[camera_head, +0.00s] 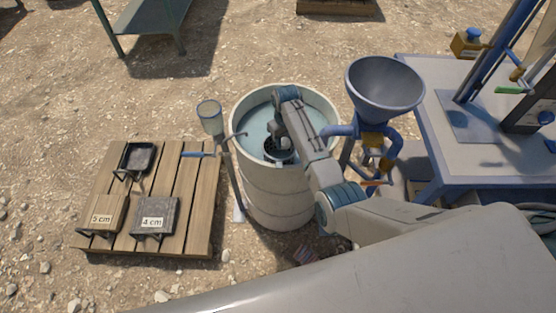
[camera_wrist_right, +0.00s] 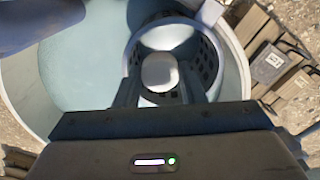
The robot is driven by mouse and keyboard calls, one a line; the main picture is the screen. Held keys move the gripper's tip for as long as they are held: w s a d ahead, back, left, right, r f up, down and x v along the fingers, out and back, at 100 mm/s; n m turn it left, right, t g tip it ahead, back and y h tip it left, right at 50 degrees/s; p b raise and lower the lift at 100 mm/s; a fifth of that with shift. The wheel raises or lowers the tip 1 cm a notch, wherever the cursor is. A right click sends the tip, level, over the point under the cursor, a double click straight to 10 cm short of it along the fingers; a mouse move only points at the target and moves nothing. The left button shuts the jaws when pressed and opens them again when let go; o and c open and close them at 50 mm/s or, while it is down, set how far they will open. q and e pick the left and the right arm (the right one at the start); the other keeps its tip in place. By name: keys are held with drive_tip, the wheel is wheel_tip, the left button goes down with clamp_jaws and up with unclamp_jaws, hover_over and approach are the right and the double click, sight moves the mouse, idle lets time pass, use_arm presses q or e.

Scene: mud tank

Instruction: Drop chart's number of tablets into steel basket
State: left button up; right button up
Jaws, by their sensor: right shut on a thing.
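My right gripper (camera_head: 280,146) reaches down into the white drum (camera_head: 279,198), over the perforated basket (camera_head: 269,155). In the right wrist view my right gripper (camera_wrist_right: 160,88) is shut on a pale, rounded tablet (camera_wrist_right: 159,70) between its fingers. The basket (camera_wrist_right: 207,62), a round ring with dark holes in its wall, lies right behind the tablet in that view. The gripper hides part of the basket, and I cannot tell whether other tablets lie in it. No chart is readable. My left gripper is not in view.
A wooden pallet (camera_head: 180,207) at left carries a black tray (camera_head: 137,158) and blocks labelled 5 cm (camera_head: 101,217) and 4 cm (camera_head: 153,221). A clear cup on a stand (camera_head: 210,117) is beside the drum's left. A grey funnel (camera_head: 384,85) and blue table (camera_head: 440,75) stand at right.

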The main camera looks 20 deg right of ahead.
drive_tip(key=shift+f, duration=0.25)
drive_tip(key=o, duration=1.1)
drive_tip(key=shift+c, duration=0.2)
wheel_tip(320, 180, up, 11)
drive_tip(key=b, duration=0.1)
drive_tip(key=shift+f, duration=0.15)
